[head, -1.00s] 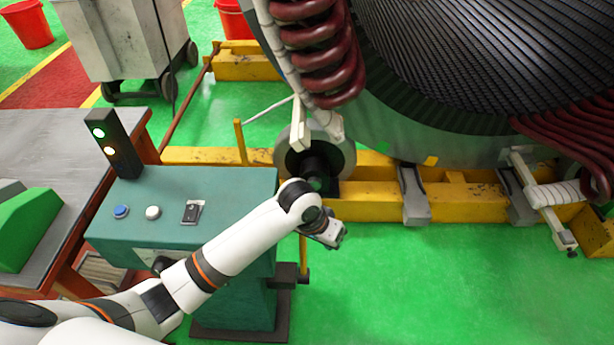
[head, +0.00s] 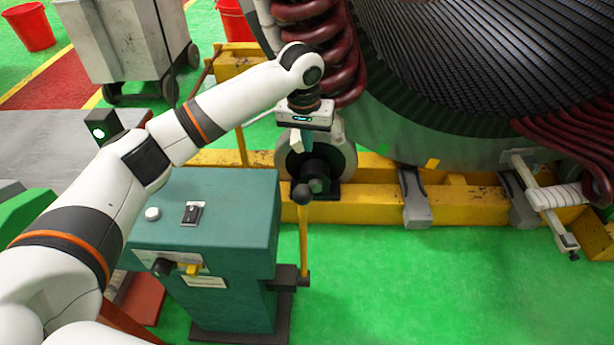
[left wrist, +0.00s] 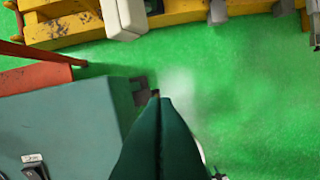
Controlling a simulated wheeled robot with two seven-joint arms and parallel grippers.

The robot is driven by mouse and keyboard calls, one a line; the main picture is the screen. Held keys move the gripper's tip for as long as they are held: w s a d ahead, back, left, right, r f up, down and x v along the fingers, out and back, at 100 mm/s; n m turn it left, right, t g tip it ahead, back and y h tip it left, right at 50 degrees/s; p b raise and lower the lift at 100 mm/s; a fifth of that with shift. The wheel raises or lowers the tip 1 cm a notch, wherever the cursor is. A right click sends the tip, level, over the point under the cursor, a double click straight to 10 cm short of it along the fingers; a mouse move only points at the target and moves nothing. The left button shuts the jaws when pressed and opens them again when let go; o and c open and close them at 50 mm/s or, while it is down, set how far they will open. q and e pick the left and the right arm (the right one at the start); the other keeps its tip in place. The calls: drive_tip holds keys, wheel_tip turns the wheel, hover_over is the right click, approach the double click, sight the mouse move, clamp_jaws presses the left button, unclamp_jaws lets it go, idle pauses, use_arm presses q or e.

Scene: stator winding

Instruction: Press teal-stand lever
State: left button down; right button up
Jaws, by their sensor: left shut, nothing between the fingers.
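The teal stand (head: 240,215) is left of centre in the head view. Its lever (head: 304,240) is an upright yellow rod with a black ball knob (head: 303,194), on a dark bracket at the stand's right side. My left gripper (head: 300,145) is shut and empty, pointing down. In the picture it is just above the knob, with a gap between them. In the left wrist view the shut fingers (left wrist: 160,100) fill the lower middle, beside the stand's right edge (left wrist: 100,115); the lever is largely hidden behind them. My right gripper is out of view.
A large stator (head: 470,60) with dark red coils (head: 325,40) stands behind, on a yellow frame (head: 370,205) with a roller (head: 335,160). Green floor (head: 450,290) at the right is clear.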

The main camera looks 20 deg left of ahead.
use_arm(q)
wheel_tip(320, 180, down, 10)
drive_tip(key=w+p, duration=0.1)
drive_tip(key=w, duration=0.1)
drive_tip(key=s, duration=0.1)
drive_tip(key=s+p, duration=0.1)
drive_tip(key=s, duration=0.2)
drive_tip(key=shift+s+d+r+p, duration=0.25)
drive_tip(key=shift+d+r+p, duration=0.05)
drive_tip(key=shift+r+p, duration=0.1)
drive_tip(key=shift+s, duration=0.1)
